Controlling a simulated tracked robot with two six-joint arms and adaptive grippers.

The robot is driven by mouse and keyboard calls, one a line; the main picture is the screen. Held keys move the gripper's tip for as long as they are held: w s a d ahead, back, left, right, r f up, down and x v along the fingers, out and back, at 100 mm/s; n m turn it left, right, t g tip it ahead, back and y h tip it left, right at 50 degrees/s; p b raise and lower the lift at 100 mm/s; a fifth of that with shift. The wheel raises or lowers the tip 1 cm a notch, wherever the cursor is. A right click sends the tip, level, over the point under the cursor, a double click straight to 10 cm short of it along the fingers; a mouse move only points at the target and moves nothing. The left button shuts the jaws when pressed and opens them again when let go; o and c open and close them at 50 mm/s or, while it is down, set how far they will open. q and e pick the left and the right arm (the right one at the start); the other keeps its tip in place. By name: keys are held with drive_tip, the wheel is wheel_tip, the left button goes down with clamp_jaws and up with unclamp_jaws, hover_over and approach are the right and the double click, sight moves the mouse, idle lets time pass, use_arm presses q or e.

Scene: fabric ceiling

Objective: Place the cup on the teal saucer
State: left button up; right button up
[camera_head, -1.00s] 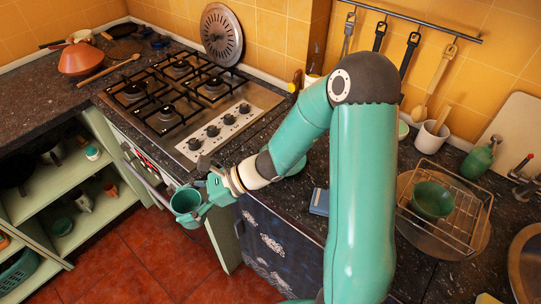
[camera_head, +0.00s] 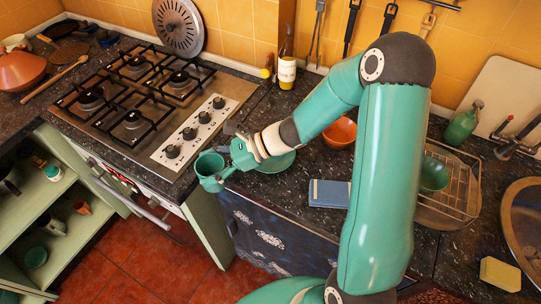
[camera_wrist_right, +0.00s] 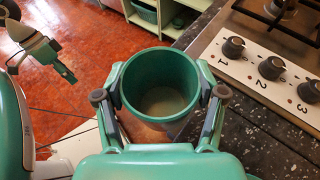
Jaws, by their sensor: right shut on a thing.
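The green cup (camera_head: 208,165) is upright in my right gripper (camera_head: 218,172), at the counter's front edge by the stove's front right corner. In the right wrist view the cup (camera_wrist_right: 160,85) sits between the two fingers of my right gripper (camera_wrist_right: 162,98), which touch its sides, and it looks empty. The teal saucer (camera_head: 282,163) lies on the counter to the right of the cup, partly hidden behind my right gripper and wrist. My left gripper (camera_wrist_right: 48,52) shows at the left of the right wrist view, away from the cup; its jaws are unclear.
The gas stove (camera_head: 150,105) is left of the cup. A blue box (camera_head: 329,193) and an orange bowl (camera_head: 340,132) are right of the saucer. A bottle (camera_head: 287,68) stands behind it. A dish rack (camera_head: 460,185) with a green bowl (camera_head: 433,175) is farther right.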

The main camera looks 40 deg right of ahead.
use_arm(q)
drive_tip(key=shift+s, duration=0.1)
use_arm(e)
drive_tip(key=shift+s+d, duration=0.1)
drive_tip(key=shift+s, duration=0.05)
